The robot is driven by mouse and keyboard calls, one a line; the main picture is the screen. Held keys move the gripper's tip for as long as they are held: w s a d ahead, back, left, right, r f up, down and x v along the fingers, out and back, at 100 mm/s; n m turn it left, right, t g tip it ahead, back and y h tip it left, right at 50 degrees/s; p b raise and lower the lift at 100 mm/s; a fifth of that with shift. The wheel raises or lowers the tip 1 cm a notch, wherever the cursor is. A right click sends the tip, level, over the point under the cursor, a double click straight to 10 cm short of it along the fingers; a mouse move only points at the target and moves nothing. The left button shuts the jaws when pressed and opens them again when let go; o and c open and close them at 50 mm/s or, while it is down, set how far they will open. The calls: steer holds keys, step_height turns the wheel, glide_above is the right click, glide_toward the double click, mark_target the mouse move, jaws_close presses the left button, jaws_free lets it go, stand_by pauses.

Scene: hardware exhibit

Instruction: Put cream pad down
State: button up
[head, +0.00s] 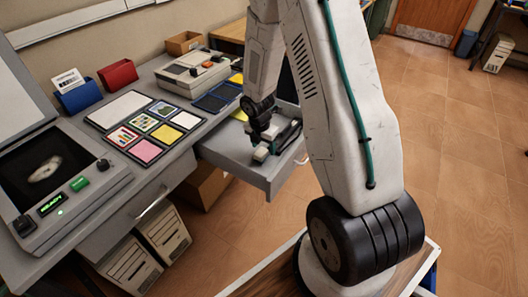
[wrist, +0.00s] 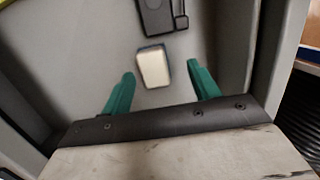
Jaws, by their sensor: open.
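The cream pad (wrist: 154,68), a small pale block with a darker edge, lies on the floor of the open grey drawer (wrist: 95,50). It sits between the tips of my gripper's two green fingers (wrist: 160,70), with a visible gap on each side. My gripper is open and does not hold it. In the head view my arm reaches down into the pulled-out drawer (head: 272,183), and the gripper is partly hidden there.
A black device (wrist: 155,17) lies in the drawer just beyond the pad. Drawer walls stand close on both sides. On the desk are a tray of coloured cards (head: 146,152), a lit viewer console (head: 45,215) and a beige machine (head: 193,72).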

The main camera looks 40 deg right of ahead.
step_height(320, 180, up, 7)
steer(key=a, duration=0.1)
step_height(320, 180, up, 9)
steer(key=m, duration=0.4)
glide_above(261, 154)
steer(key=s+a, duration=0.3)
steer(key=s+a+r+m, duration=0.5)
steer(key=s+r+m, duration=0.1)
steer(key=r, duration=0.4)
steer(key=s+a+r+m, duration=0.2)
steer(key=s+r+m, duration=0.1)
steer(key=s, duration=0.3)
steer(key=s+a+r+m+y, duration=0.1)
steer(key=s+a+r+m, duration=0.2)
steer(key=s+m, duration=0.2)
steer(key=s+a+r+m, duration=0.2)
steer(key=s+r+m, duration=0.1)
steer(key=s, duration=0.4)
steer(key=shift+a+r+m+t+y, duration=0.2)
steer(key=shift+a+m+t+y, duration=0.1)
steer(key=shift+m+y, duration=0.15)
